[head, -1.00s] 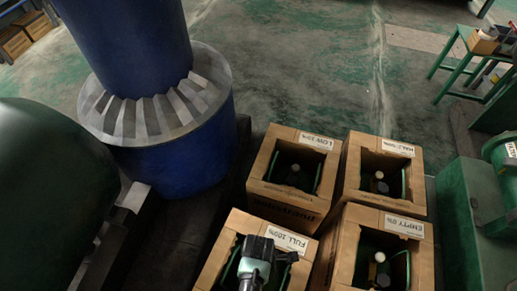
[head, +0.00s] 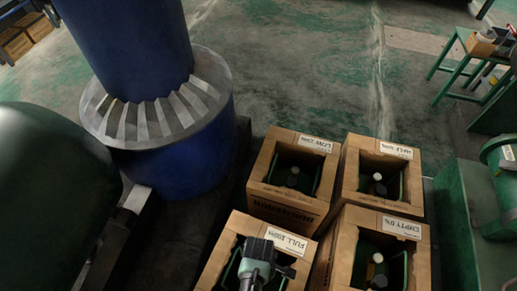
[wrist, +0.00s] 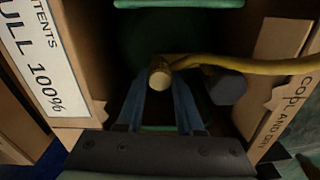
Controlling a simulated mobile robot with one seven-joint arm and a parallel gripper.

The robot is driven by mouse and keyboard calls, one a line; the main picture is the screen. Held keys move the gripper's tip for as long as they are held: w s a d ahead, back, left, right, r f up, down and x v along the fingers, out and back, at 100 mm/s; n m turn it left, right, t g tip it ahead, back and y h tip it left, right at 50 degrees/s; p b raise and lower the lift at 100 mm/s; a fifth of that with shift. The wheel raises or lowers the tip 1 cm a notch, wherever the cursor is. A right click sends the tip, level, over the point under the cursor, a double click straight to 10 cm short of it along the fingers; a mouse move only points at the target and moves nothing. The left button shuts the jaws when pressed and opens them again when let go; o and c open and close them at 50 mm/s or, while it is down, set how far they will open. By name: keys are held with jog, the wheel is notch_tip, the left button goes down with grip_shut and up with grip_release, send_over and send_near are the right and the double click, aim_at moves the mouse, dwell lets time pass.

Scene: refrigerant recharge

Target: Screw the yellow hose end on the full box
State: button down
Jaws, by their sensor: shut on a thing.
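The full box (head: 232,228) is an open cardboard box, labelled FULL 100%, at the bottom of the head view. Its label (wrist: 38,55) shows at the left of the wrist view. My gripper (wrist: 160,88) reaches down into this box, its two blue fingers shut on the brass yellow hose end (wrist: 159,72). The yellow hose (wrist: 260,66) runs from it to the right. A dark rounded knob (wrist: 227,87) is just right of the hose end, under the hose. Whether the hose end touches a cylinder fitting cannot be told. My arm hides much of the box inside in the head view.
Three similar boxes stand close by: LOW (head: 277,209), HALF (head: 349,196) and EMPTY (head: 345,247), each holding a green cylinder. A blue column (head: 170,140) and a dark green tank (head: 45,200) are at left. Green machinery (head: 465,225) is at right.

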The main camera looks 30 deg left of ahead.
jog(key=shift+m, duration=1.1)
jog(key=shift+s, duration=0.1)
jog(key=shift+m+p, duration=0.35)
jog(key=shift+m, duration=0.45)
jog(key=shift+c, duration=2.3)
grip_release()
jog(key=shift+f, duration=0.1)
notch_tip(320, 180, up, 13)
jog(key=p, duration=0.6)
